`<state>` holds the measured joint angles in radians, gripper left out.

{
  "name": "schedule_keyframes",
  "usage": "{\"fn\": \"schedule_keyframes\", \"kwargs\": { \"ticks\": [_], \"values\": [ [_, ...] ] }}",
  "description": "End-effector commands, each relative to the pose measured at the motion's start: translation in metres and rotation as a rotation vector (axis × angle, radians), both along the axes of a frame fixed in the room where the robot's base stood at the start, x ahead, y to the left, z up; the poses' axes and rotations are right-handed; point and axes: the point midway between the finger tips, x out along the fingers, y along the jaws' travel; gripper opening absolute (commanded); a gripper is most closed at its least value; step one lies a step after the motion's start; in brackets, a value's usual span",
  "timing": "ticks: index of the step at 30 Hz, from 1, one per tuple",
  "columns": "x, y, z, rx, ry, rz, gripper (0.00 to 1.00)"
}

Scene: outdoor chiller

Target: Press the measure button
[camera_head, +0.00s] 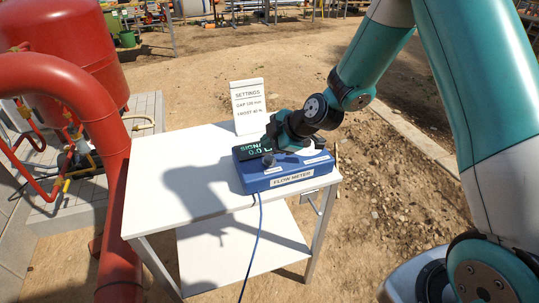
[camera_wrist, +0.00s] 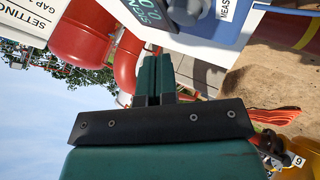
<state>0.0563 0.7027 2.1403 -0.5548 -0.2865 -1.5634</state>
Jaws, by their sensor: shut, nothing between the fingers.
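The blue flow meter (camera_head: 285,178) sits on the white table, with a lit green display (camera_head: 256,151), a dark knob (camera_head: 268,160) and white labels on its top. I cannot make out the measure button for sure. My gripper (camera_head: 282,139) is over the rear of the meter and covers part of its top. In the wrist view its fingers (camera_wrist: 157,58) are together and empty; contact with the meter cannot be told.
A settings sign (camera_head: 248,105) stands at the back of the white table (camera_head: 165,160). A blue cable (camera_head: 256,240) hangs off the table's front. Red pipes and a red tank (camera_head: 75,45) stand to the left. The left part of the tabletop is clear.

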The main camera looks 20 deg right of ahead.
Motion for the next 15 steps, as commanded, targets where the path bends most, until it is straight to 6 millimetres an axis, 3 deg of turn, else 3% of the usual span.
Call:
{"fn": "schedule_keyframes", "kwargs": {
  "ticks": [7, 15],
  "values": [
    [0.0, 0.0, 0.029, -0.001, -0.001, 0.001, 0.0],
    [0.0, 0.0, 0.033, 0.0, 0.002, 0.001, 0.0]
  ]
}}
